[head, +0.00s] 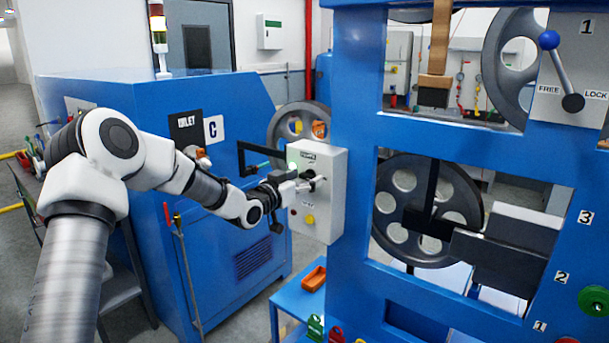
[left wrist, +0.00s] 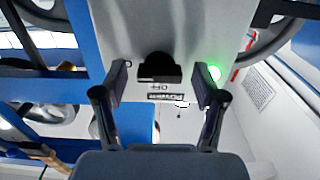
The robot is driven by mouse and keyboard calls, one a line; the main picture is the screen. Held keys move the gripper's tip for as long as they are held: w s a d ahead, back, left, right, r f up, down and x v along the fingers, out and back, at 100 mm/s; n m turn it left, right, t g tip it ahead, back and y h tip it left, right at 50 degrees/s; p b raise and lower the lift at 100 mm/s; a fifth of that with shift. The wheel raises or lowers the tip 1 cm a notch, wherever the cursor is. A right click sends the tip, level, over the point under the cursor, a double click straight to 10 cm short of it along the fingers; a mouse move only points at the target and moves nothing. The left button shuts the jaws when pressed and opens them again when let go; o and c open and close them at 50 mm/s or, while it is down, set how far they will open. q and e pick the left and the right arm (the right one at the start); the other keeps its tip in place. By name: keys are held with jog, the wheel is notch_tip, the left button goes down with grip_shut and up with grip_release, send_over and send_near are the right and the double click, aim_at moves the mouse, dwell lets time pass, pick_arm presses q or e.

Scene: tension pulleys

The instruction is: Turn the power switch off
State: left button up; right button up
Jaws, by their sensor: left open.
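The power switch is a black knob (left wrist: 160,68) on a grey control box (head: 330,215), beside the blue frame. In the left wrist view the knob lies between my open fingertips, with a gap on both sides. A POWER label (left wrist: 166,97) shows upside down near it, with "OFF" beside it. A lit green lamp (left wrist: 214,72) is behind the fingertip on the right; it also glows in the head view (head: 292,166). My left gripper (head: 303,184) is at the box face and partly hides the switch in the head view. My right gripper is not in view.
A yellow button (head: 310,219) sits low on the box. The blue pulley frame (head: 350,110) stands right of it. A blue machine cabinet (head: 245,110) is behind my left arm. An orange tray (head: 314,279) lies on a blue table below.

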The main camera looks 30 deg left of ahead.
pick_arm(q)
jog(key=c, duration=1.1)
jog(key=shift+c, duration=0.2)
jog(key=shift+n, duration=0.4)
jog(key=n+b, duration=0.1)
jog(key=n, duration=0.2)
jog(key=shift+n, duration=0.4)
jog(key=n, duration=0.4)
jog(key=shift+n, duration=0.3)
jog(key=n, duration=0.8)
jog(key=shift+n, duration=0.3)
